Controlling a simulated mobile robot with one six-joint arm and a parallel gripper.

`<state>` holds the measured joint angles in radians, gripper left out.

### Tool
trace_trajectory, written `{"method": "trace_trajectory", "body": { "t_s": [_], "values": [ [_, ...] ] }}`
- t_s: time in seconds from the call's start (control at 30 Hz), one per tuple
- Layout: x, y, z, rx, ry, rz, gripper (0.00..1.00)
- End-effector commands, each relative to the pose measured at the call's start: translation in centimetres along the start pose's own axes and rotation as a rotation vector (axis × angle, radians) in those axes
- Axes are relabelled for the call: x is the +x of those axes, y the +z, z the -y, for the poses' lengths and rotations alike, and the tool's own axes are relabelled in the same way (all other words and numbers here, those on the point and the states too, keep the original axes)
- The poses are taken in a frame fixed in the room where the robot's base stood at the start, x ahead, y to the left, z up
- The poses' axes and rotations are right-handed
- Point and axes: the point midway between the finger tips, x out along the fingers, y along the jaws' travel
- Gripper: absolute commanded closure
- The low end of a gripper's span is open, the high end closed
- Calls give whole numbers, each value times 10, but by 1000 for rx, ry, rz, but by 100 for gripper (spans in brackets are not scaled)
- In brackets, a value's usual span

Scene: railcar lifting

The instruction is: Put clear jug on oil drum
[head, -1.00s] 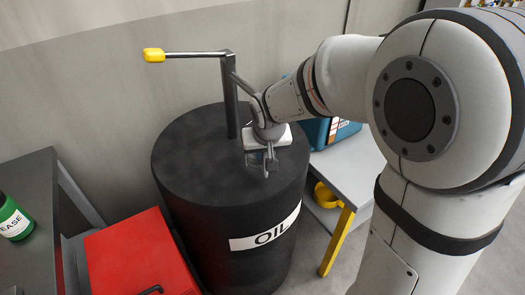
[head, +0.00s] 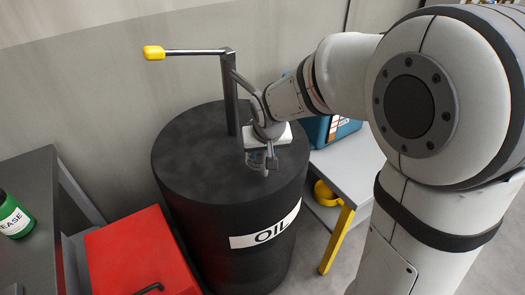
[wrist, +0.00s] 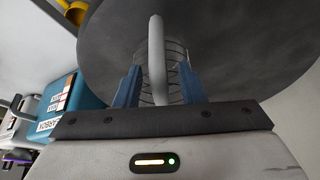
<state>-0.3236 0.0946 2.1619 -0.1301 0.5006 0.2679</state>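The black oil drum (head: 195,165) stands in the middle of the head view; its dark flat top fills much of the wrist view (wrist: 245,55). The clear jug shows in the wrist view as a pale upright handle (wrist: 156,55) with a ribbed, see-through body behind it. It appears to rest on the drum top, right of the pump; its base is hard to make out. My gripper (wrist: 159,72) has its two blue fingers apart, one on each side of the handle with gaps showing. In the head view my gripper (head: 263,160) is low over the drum's right part and hides most of the jug.
A dark pump post with a yellow-ended lever (head: 154,53) rises at the drum's back. A grey table (head: 345,165) with a teal box (head: 318,130) is at right. A red box (head: 140,255) and a dark bench (head: 35,180) with a green bottle (head: 12,217) are at left.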

Motion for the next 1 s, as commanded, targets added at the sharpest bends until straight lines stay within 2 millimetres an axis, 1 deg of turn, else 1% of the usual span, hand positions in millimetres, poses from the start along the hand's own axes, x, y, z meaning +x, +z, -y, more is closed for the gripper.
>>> {"method": "trace_trajectory", "body": {
  "t_s": [0.17,0.3,0.5,0.6,0.67,0.73,0.77,0.87,0.9,0.97,1.0],
  "values": [
    [-30,-1,0,1,-1,-6,64],
    [-62,-2,0,1,-2,-7,64],
    [-100,-1,0,0,-1,-4,64],
    [-112,-1,0,0,0,-3,64],
    [-116,0,0,0,0,-1,64],
    [-120,5,-6,6,4,4,64],
    [-122,10,-12,12,7,9,64],
    [-126,44,-42,46,25,44,64],
    [-127,63,-56,62,33,62,64],
    [-128,94,-74,86,42,91,64],
    [-128,113,-84,100,46,109,64]
  ]
}}
